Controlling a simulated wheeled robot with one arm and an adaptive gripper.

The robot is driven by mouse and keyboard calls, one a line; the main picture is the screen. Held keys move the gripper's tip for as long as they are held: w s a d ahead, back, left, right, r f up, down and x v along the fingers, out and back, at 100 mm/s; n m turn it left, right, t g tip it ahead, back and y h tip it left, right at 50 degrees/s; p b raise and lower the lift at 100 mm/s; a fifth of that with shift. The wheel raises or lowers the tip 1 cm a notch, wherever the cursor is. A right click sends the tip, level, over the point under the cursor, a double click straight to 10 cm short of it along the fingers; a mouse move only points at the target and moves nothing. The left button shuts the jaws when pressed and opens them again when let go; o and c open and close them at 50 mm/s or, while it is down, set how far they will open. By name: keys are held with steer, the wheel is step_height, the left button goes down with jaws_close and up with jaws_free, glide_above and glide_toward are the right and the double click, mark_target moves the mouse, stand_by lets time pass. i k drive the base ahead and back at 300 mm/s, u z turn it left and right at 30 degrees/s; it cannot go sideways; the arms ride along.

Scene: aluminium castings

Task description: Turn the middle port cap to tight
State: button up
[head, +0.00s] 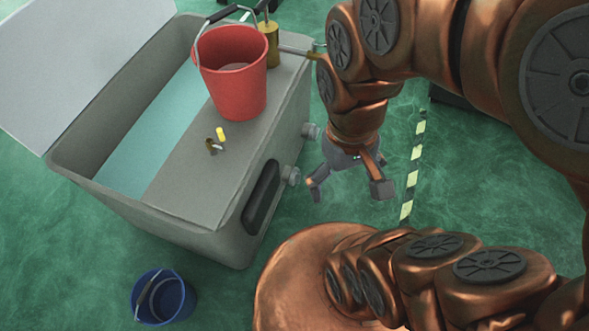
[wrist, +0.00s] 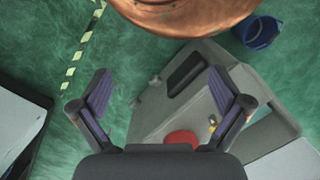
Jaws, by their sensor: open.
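Two grey port caps show on the side of the grey tank (head: 215,185) in the head view: a nearer one (head: 291,176) beside the dark panel and a farther one (head: 311,131). They also show small along the tank's edge in the wrist view, one (wrist: 155,80) near the dark panel and the other (wrist: 135,102) lower. I cannot tell for sure which is the middle cap; my arm may hide another. My gripper (head: 349,188) is open and empty, pointing down over the floor to the right of the caps, apart from them. Its spread fingers (wrist: 160,92) frame the wrist view.
A red bucket (head: 236,85), a brass cylinder (head: 269,45) and small yellow and brass pieces (head: 217,140) stand on the tank top. The white lid (head: 75,55) is raised. A blue bucket (head: 164,297) and a striped floor line (head: 411,180) lie around.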

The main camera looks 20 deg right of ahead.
mark_target(296, 175)
steer(key=u, duration=1.8)
steer(key=k, duration=0.4)
steer(key=z, duration=1.2)
